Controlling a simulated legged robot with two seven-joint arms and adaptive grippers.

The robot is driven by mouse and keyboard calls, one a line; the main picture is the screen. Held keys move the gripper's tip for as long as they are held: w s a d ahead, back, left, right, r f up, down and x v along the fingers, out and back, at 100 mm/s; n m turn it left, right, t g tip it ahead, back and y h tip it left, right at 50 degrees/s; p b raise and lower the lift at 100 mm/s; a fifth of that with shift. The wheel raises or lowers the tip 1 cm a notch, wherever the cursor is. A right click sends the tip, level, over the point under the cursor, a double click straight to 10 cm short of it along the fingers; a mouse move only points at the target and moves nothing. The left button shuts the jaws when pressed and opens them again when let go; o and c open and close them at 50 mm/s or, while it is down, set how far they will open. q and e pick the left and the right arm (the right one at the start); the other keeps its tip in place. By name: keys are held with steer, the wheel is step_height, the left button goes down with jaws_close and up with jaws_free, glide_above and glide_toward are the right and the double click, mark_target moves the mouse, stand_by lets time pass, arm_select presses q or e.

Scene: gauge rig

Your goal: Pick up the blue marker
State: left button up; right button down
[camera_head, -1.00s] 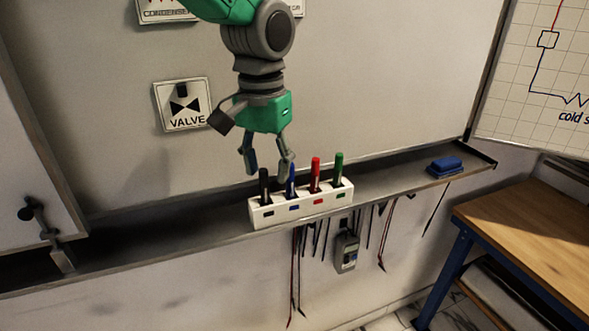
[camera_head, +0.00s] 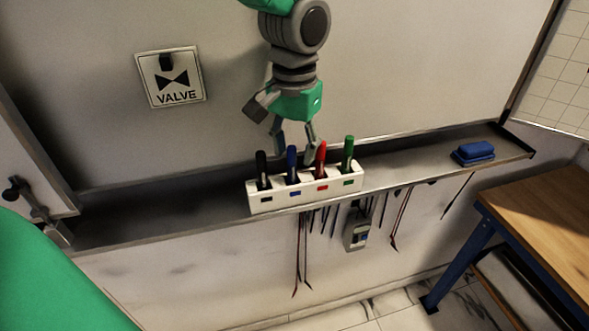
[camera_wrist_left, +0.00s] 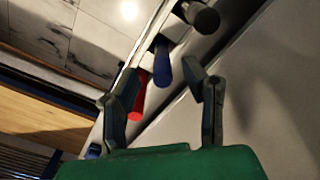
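The blue marker (camera_head: 292,158) stands upright in a white holder (camera_head: 308,200), second from the left, between a black marker (camera_head: 262,165) and a red marker (camera_head: 321,157). My left gripper (camera_head: 297,149) is open and empty at the blue marker's top, its fingers appearing to either side of it. In the left wrist view the blue marker (camera_wrist_left: 162,66) shows between the open fingers of my left gripper (camera_wrist_left: 160,75). The red marker (camera_wrist_left: 139,95) is close to the left finger there. Contact cannot be told. My right gripper is not in view.
A green marker (camera_head: 348,155) stands at the holder's right end. The holder sits on a narrow ledge (camera_head: 420,165) under a white board, with a blue eraser (camera_head: 473,152) farther right. Cables and a grey meter (camera_head: 357,230) hang below. A wooden bench (camera_head: 540,205) is at right.

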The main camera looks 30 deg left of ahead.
mark_target(294, 165)
arm_select(q)
steer(key=f, duration=0.3)
steer(key=shift+s+d+f+p, duration=0.1)
steer(key=shift+s+f+p, duration=0.05)
steer(key=shift+s+p, duration=0.15)
steer(key=shift+w+a+f, duration=0.2)
steer(key=shift+a+f, duration=0.15)
steer(key=shift+a, duration=0.15)
jaws_close()
steer(key=shift+s, duration=0.1)
steer(key=shift+d+r, duration=0.15)
steer(key=shift+d, duration=0.15)
